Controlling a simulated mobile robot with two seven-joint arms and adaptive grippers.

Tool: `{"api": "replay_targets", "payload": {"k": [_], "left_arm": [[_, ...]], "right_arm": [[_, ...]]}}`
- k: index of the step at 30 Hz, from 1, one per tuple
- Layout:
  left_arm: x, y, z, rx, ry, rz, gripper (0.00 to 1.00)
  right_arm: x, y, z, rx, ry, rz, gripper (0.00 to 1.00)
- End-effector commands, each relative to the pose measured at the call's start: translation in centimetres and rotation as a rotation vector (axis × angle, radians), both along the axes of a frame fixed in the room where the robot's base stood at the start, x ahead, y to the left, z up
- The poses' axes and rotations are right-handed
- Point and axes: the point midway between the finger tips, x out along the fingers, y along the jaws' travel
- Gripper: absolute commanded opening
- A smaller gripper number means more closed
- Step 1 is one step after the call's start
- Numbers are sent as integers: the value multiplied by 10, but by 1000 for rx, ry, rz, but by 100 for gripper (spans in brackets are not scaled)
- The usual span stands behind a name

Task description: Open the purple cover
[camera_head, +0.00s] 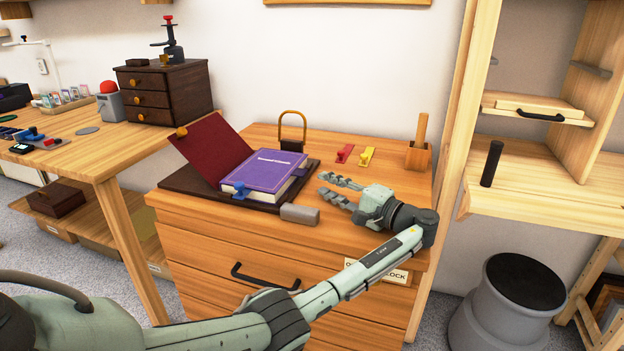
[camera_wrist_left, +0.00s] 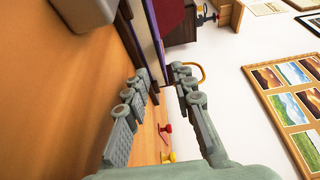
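The purple cover (camera_head: 268,170) lies flat and closed on a thick book. The book rests on a dark board on a wooden cabinet, and a dark red panel (camera_head: 212,148) stands tilted up along its left side. A blue clip (camera_head: 241,190) sits at the book's front left corner. My left gripper (camera_head: 331,188) is open and empty, just right of the book, with its fingers pointing left towards it and apart from it. In the left wrist view the open fingers (camera_wrist_left: 155,90) show with the purple edge (camera_wrist_left: 152,28) beyond them. My right gripper is not in view.
A grey block (camera_head: 299,214) lies in front of the book. A padlock with a brass shackle (camera_head: 292,131) stands behind it. The cabinet's front right is under my arm.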

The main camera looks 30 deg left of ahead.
Motion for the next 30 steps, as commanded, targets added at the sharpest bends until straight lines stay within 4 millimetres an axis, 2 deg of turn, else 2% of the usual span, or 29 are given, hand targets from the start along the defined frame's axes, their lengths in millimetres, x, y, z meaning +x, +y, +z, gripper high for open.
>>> {"api": "replay_targets", "payload": {"k": [6, 12, 23, 24, 30], "left_arm": [[5, 37, 2, 0, -3, 2, 25], [10, 62, 1, -3, -4, 0, 25], [11, 70, 1, -5, -5, -2, 25], [11, 70, 1, -5, -5, -2, 24], [11, 70, 1, -5, -5, -2, 0]], "right_arm": [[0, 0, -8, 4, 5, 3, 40], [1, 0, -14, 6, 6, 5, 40], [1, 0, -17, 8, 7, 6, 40], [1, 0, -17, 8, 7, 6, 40], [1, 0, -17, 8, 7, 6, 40]]}}
